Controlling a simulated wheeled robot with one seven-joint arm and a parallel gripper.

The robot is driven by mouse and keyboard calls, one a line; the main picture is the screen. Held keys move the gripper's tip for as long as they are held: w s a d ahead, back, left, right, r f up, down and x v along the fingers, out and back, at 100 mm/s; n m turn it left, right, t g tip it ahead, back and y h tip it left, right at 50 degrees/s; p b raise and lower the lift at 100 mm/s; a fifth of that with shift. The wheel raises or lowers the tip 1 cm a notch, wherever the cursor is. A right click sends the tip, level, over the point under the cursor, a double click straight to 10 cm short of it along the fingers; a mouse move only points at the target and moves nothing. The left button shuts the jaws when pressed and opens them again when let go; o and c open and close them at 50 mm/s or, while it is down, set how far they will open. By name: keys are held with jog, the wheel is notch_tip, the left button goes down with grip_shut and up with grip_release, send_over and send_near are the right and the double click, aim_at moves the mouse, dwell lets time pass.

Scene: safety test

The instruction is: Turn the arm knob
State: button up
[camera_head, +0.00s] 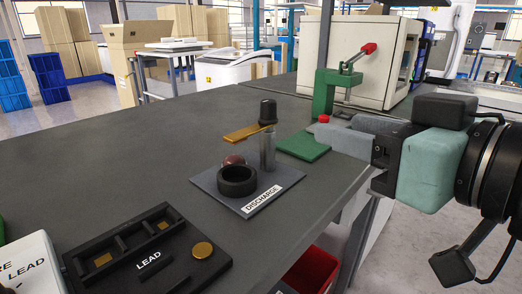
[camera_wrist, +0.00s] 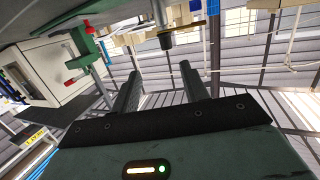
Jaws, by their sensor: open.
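A clear post (camera_head: 267,150) with a black knob-like cap (camera_head: 268,111) and a flat brass arm (camera_head: 246,133) stands on a grey plate (camera_head: 226,198) labelled DISCHARGE. No label marks a thing as the arm knob. My gripper (camera_head: 322,132) points left toward the post from the right, apart from it. In the wrist view the two fingers of my gripper (camera_wrist: 160,70) are spread and empty. The black cap (camera_wrist: 166,42) and the brass arm (camera_wrist: 185,27) show beyond the fingertips, turned upside down.
A black ring (camera_head: 237,181) and a reddish ball (camera_head: 234,160) sit by the post. A green press (camera_head: 326,95) with a red-ended lever (camera_head: 368,48) stands behind my gripper. A green pad (camera_head: 303,146) lies between. A black LEAD tray (camera_head: 150,250) is front left.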

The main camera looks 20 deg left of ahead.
aim_at(261, 101)
jog(key=shift+t+y, duration=0.3)
jog(key=shift+y, duration=0.4)
jog(key=p+x, duration=0.1)
jog(key=x, duration=0.4)
jog(key=p+x, duration=0.1)
jog(key=x, duration=0.5)
jog(key=p+x, duration=0.1)
jog(key=x, duration=0.5)
jog(key=shift+s+a+f+p, duration=0.25)
jog(key=shift+a+f+p, duration=0.05)
jog(key=shift+a+f, duration=0.1)
grip_shut()
